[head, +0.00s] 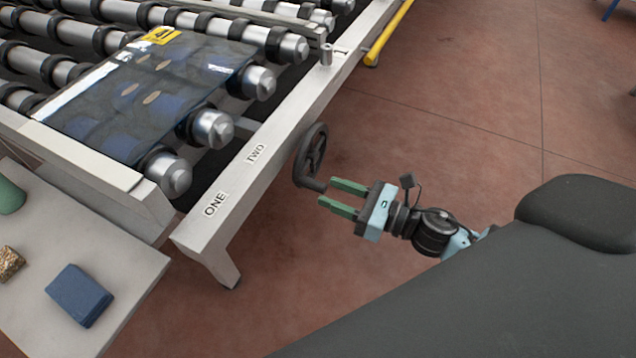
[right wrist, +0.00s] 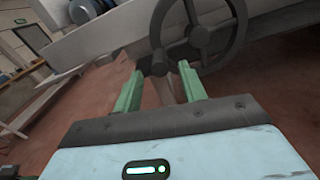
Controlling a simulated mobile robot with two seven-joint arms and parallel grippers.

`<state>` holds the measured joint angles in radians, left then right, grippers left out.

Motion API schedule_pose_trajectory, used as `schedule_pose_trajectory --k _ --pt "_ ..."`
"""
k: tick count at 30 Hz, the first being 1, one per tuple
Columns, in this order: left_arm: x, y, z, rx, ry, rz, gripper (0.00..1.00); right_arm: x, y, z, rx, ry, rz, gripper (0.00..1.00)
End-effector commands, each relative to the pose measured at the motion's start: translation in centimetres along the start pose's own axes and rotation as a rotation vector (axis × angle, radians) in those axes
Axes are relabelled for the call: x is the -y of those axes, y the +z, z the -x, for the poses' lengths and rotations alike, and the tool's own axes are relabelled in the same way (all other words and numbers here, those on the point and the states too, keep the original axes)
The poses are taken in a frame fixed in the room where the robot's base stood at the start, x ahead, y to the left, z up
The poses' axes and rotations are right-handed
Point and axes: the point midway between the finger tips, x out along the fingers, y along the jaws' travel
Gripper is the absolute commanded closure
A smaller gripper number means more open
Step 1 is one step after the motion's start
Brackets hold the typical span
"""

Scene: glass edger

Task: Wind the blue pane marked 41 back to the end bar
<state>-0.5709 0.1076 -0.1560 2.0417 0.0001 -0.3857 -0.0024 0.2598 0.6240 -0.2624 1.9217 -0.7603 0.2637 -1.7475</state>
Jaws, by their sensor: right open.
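The blue pane (head: 140,95) with a yellow tag marked 41 (head: 162,35) lies on the rollers of the conveyor at upper left in the head view. A dark handwheel (head: 312,150) with a crank knob (head: 313,184) is on the side rail, right of the labels ONE and TWO. My right gripper (head: 333,193) is open, its green fingers pointing at the knob. In the right wrist view the handwheel (right wrist: 199,35) stands ahead, and the knob (right wrist: 157,64) shows between the fingertips or just beyond them; I cannot tell which. My left gripper is not in view.
The pale side rail (head: 270,135) bears labels ONE (head: 215,204) and TWO (head: 256,153) and a small upright peg (head: 326,54). A side table (head: 105,255) at lower left holds a blue block (head: 79,295). A yellow bar (head: 388,35) is beyond the rail. Red floor at right is clear.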

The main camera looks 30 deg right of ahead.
Motion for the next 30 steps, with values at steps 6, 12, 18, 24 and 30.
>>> schedule_pose_trajectory --k 6,12,18,24,30 --pt "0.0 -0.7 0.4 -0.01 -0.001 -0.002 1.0 0.0 0.2 -2.9 0.002 0.0 0.001 0.59" --pt "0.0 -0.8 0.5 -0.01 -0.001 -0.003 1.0 0.0 0.1 -4.3 0.0 -0.001 0.001 0.59" --pt "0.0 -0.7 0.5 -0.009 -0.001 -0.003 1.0 0.0 0.0 -4.5 0.0 -0.001 0.001 0.59" --pt "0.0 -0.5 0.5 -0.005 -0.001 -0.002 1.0 0.0 0.0 -4.5 0.0 -0.001 0.001 0.68" --pt "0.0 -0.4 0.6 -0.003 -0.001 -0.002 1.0 0.0 0.0 -4.5 0.0 -0.001 0.001 0.94"
